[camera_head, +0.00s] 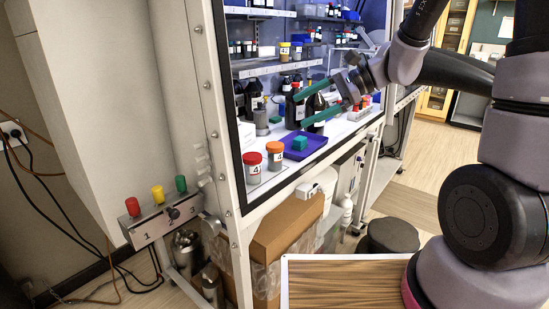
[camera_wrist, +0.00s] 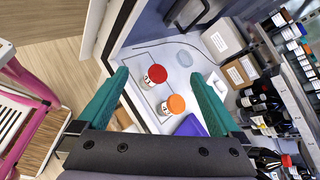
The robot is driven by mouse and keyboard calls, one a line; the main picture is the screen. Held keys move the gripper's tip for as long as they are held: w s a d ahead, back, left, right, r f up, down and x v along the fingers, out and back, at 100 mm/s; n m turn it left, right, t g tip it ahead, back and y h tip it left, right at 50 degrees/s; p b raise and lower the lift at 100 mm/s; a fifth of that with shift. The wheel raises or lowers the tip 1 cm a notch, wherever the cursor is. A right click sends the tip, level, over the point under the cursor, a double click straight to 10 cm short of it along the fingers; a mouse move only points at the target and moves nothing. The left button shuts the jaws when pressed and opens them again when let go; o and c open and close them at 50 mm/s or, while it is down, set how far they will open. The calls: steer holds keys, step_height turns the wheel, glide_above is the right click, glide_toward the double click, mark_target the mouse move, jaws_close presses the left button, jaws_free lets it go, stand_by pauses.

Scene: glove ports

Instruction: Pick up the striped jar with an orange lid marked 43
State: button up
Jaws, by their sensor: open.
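A jar with an orange lid (camera_head: 275,157) stands upright on the white cabinet floor near its front edge. Its label shows a 4; a second digit and any stripes are too small to tell. It also shows in the wrist view (camera_wrist: 172,105). A similar jar with a red lid (camera_head: 252,167) stands close on its left, and in the wrist view it is farther up (camera_wrist: 154,76). My gripper (camera_head: 300,110) is open and empty, its teal fingers above and behind the jars, inside the cabinet opening. In the wrist view both jars lie between the fingers (camera_wrist: 160,76).
A purple tray (camera_head: 312,149) with a teal block (camera_head: 300,142) is right of the orange-lidded jar. Dark bottles (camera_head: 294,108) stand behind. A shelf (camera_head: 275,68) with jars runs above. The cabinet's metal post (camera_head: 215,110) is at the left.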

mark_target(283, 146)
steer(key=w+f+m+t, duration=0.1)
steer(key=w+f+m, duration=0.2)
steer(key=w+f, duration=0.1)
steer(key=w+a+f+m+t, duration=0.1)
steer(key=w+f+m+t, duration=0.1)
steer(key=f, duration=0.5)
steer(key=w+a+f+m+t+y, duration=0.1)
steer(key=w+f+m+t, duration=0.1)
steer(key=w+f+m, duration=0.3)
steer(key=shift+w+f, duration=0.15)
steer(key=shift+w, duration=0.15)
steer(key=shift+m+t, duration=0.3)
steer(key=x, duration=0.4)
steer(key=shift+w+a+f, duration=0.15)
steer(key=shift+a+f, duration=0.05)
steer(key=shift+f, duration=0.05)
steer(key=shift+f+x, duration=0.15)
steer(key=shift+x, duration=1.4)
steer(key=shift+f+x, duration=0.1)
steer(key=shift+x, duration=1.45)
steer(key=c, duration=1.4)
